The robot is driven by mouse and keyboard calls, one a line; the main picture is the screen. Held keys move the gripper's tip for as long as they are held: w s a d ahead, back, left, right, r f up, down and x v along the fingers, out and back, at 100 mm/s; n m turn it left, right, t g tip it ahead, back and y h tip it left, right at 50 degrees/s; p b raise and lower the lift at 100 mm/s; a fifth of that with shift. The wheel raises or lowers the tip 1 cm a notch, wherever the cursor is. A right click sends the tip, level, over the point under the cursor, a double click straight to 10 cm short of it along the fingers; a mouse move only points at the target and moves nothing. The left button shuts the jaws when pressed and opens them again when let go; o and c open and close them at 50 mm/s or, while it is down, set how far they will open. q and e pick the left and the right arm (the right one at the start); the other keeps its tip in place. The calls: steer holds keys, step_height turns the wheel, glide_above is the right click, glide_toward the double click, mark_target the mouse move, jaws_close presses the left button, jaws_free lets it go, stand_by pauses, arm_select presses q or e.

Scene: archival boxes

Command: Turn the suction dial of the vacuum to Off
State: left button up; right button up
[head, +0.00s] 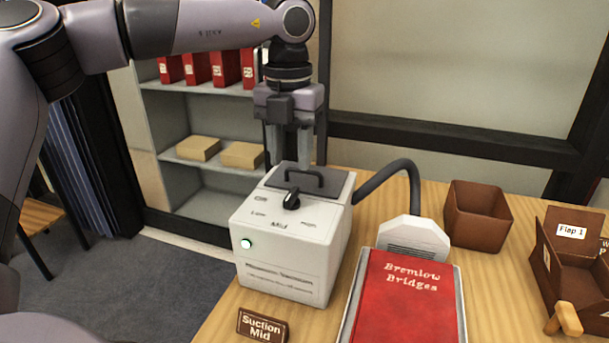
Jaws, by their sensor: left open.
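The vacuum (283,262) is a white box on the wooden table, with a dark grey top panel and a black handle. The black suction dial (291,199) sits on its upper front face, among labels that read Off, Low, Mid and High; Off and High are small. I cannot tell exactly which label the dial points at. A brown sign (262,325) in front reads "Suction Mid". My left gripper (290,162) points down above the back of the vacuum, behind the dial, open and empty. Whether its fingertips touch the top is unclear. My right gripper is out of view.
A black hose (390,172) arches from the vacuum to a white nozzle (414,237). A red book (408,300) lies right of the vacuum. A brown bin (476,215) and a brown flap box (570,262) stand farther right. Shelves (200,95) stand behind.

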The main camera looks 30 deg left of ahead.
mark_target(290, 195)
arm_select(q)
steer(key=shift+s+a+f, duration=0.1)
steer(key=shift+s+f, duration=0.05)
steer(key=shift+f, duration=3.35)
jaws_close()
